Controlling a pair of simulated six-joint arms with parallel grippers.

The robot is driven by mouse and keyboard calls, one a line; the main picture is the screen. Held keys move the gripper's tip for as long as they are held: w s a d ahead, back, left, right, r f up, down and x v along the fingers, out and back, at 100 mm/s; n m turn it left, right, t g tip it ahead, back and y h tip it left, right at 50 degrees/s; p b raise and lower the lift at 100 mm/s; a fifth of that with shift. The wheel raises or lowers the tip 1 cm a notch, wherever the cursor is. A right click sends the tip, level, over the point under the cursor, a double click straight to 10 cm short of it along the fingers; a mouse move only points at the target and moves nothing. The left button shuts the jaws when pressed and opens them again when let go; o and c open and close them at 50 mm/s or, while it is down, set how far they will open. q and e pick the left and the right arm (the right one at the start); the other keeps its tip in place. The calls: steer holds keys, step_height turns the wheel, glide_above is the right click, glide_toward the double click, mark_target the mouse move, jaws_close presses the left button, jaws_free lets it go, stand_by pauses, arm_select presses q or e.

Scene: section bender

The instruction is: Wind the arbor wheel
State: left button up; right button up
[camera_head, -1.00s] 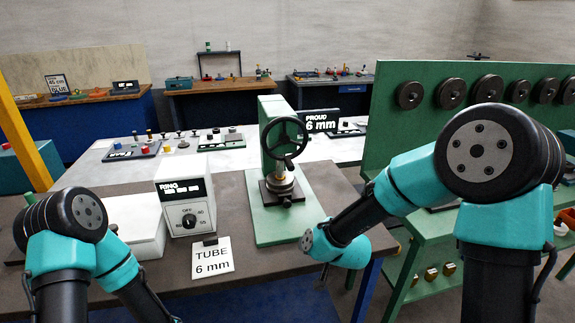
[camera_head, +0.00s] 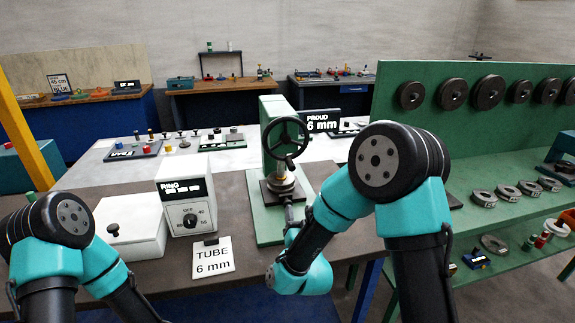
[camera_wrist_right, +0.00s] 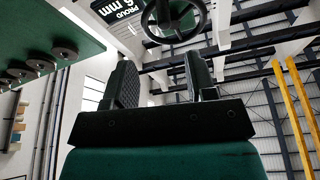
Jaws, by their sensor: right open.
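The arbor wheel (camera_head: 287,136) is a dark handwheel with a side knob, standing upright on the green bender (camera_head: 271,112). Below it is a stack of round metal parts (camera_head: 281,184) on a dark plate. In the right wrist view the wheel (camera_wrist_right: 174,18) shows at the top, beyond the fingertips. My right gripper (camera_head: 290,214) is in front of the bender, below the wheel and apart from it, partly hidden by its wrist. In the wrist view its two fingers (camera_wrist_right: 162,80) stand apart with nothing between them. My left gripper is out of frame.
A RING control box (camera_head: 186,196) with a dial and a TUBE 6 mm card (camera_head: 212,258) stand left of the bender. A white box (camera_head: 130,228) is further left. The green rack (camera_head: 465,140) with dark rollers stands at right. Bare brown bench (camera_head: 232,190) lies between control box and bender.

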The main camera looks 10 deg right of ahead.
mark_target(289, 158)
steer(key=shift+s+a+r+t, duration=0.1)
steer(key=shift+s+r+t, duration=0.2)
steer(key=shift+t, duration=0.1)
steer(key=x, duration=1.7)
steer(key=shift+w, duration=0.2)
jaws_close()
